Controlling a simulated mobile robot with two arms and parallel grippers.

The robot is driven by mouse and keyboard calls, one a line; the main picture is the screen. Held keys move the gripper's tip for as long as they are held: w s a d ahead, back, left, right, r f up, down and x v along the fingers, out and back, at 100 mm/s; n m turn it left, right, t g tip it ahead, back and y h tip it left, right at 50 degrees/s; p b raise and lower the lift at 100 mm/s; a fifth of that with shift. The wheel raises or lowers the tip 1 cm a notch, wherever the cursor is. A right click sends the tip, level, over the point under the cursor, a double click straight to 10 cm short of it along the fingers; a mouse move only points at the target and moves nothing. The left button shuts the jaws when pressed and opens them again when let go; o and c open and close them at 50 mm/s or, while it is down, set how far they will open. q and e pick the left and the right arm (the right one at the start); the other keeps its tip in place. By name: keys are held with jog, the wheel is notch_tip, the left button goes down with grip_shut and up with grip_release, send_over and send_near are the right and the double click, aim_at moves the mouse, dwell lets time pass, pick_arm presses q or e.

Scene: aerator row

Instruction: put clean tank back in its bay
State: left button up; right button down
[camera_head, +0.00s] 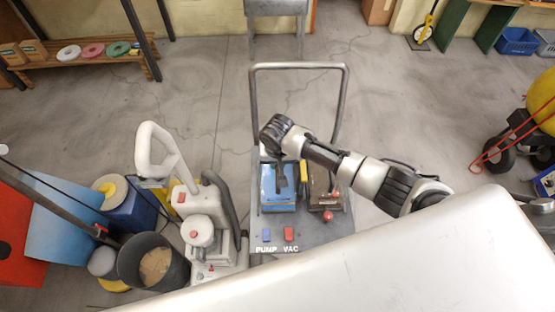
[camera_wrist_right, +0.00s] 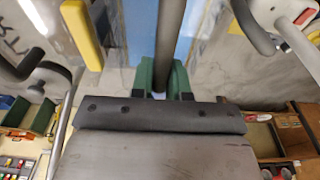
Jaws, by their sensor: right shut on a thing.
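A blue tank (camera_head: 269,189), which looks like the clean tank, is at the left side of the grey cart (camera_head: 265,246). My right gripper (camera_head: 281,178) is above its middle and shut on its dark handle. In the right wrist view my right gripper (camera_wrist_right: 162,78) has its green fingers on both sides of the dark handle bar (camera_wrist_right: 171,40), with the blue tank (camera_wrist_right: 140,25) behind it. I cannot tell whether the tank is seated in its bay or held just above it; its underside is hidden. My left gripper is not in view.
A brown tank (camera_head: 323,190) sits beside it on the right, with a yellow bar (camera_head: 304,172) between them. A red ball knob (camera_head: 328,216) and the PUMP and VAC switches are nearer. A grey-white machine (camera_head: 202,230) stands close on the left.

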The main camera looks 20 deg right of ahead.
jog(key=shift+w+r, duration=0.1)
jog(key=c, duration=1)
grip_release()
jog(key=shift+c, duration=0.2)
jog(key=shift+s+f, duration=0.25)
notch_tip(320, 180, up, 11)
jog(key=s+b, duration=0.1)
jog(key=shift+a, duration=0.25)
